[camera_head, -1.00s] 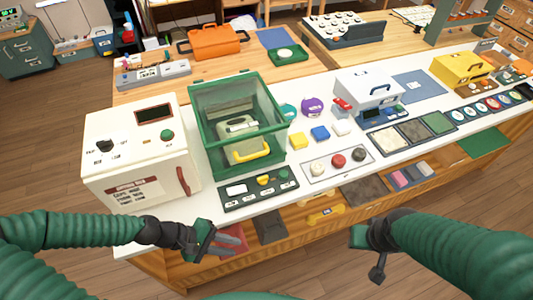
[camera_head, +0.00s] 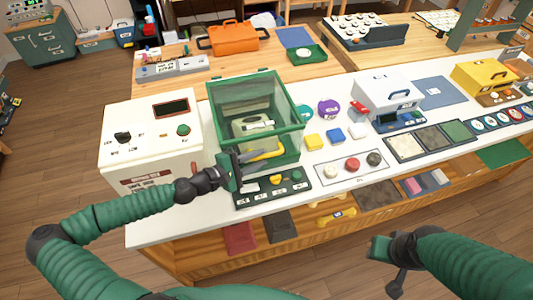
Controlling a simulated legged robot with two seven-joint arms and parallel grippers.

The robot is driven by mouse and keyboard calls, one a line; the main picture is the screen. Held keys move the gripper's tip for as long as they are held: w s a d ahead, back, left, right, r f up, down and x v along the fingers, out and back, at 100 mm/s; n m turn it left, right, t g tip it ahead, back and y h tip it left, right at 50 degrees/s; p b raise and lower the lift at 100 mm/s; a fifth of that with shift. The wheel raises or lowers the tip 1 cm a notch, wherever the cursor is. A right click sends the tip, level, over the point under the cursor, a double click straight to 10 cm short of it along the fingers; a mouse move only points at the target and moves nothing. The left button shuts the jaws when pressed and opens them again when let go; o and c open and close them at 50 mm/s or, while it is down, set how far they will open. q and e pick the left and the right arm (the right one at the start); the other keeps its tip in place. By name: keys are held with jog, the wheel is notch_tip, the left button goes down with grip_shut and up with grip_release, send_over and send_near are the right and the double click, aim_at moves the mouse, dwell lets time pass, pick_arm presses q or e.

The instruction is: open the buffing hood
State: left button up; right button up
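The buffing hood (camera_head: 285,136) is a green-framed box with clear panels on the white counter. A pale machine (camera_head: 251,125) shows through its panels. A yellow handle bar (camera_head: 268,153) runs along the hood's lower front. My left gripper (camera_head: 243,158) is at the left end of this bar, in front of the hood. Its fingers overlap the bar in view, and I cannot tell whether they grip it or are open. My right gripper (camera_head: 385,262) hangs in front of the counter, away from the hood, with nothing seen in it; its finger opening is unclear.
A white cabinet (camera_head: 150,145) with a dial stands close left of the hood. A dark control panel (camera_head: 272,188) lies just in front of it. Yellow, blue and white blocks and a button plate (camera_head: 352,166) lie to the right. A white case (camera_head: 385,92) stands further right.

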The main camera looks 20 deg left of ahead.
aim_at(267, 156)
pick_arm(q)
jog(key=x, duration=0.3)
jog(key=shift+w+d, duration=0.2)
jog(key=shift+d, duration=0.1)
jog(key=shift+f, duration=0.1)
grip_shut()
jog(key=shift+s, duration=0.1)
dwell(1.0)
